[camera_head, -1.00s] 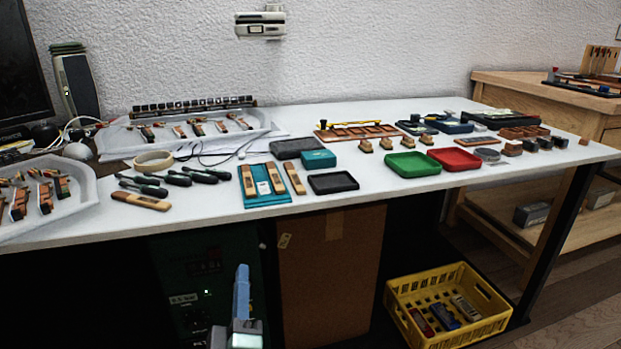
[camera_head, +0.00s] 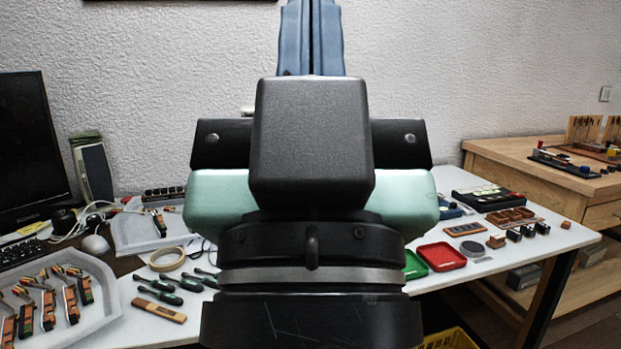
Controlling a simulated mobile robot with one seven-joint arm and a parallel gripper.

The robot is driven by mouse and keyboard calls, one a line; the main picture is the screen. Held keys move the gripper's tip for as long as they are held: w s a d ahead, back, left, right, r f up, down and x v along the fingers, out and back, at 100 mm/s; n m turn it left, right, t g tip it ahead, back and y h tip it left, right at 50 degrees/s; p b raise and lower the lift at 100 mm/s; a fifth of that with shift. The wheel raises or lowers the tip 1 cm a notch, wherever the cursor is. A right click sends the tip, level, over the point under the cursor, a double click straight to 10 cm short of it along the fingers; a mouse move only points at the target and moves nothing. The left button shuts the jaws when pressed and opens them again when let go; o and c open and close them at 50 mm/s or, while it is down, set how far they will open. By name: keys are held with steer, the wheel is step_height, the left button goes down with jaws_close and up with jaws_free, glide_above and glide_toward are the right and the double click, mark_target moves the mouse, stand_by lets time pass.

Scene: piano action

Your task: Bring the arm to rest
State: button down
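My gripper (camera_head: 311,40) fills the middle of the head view, raised in front of the camera with its blue fingers pointing up. The fingers lie side by side with only a thin dark line between them, so it looks shut. Nothing shows between them, but their tips reach the top edge of the picture. The black and pale green gripper body and wrist hide the middle of the white table (camera_head: 125,322).
On the table show a red tray (camera_head: 441,257), a partly hidden green tray (camera_head: 414,265), screwdrivers (camera_head: 160,292) and a tape ring (camera_head: 166,259). A monitor (camera_head: 32,150) stands at left. A wooden bench (camera_head: 520,168) is at right, and a yellow crate (camera_head: 452,339) is below.

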step_height(320, 180, up, 29)
steer(key=p, duration=2.6)
steer(key=shift+p, duration=0.3)
steer(key=c, duration=1.6)
jaws_free()
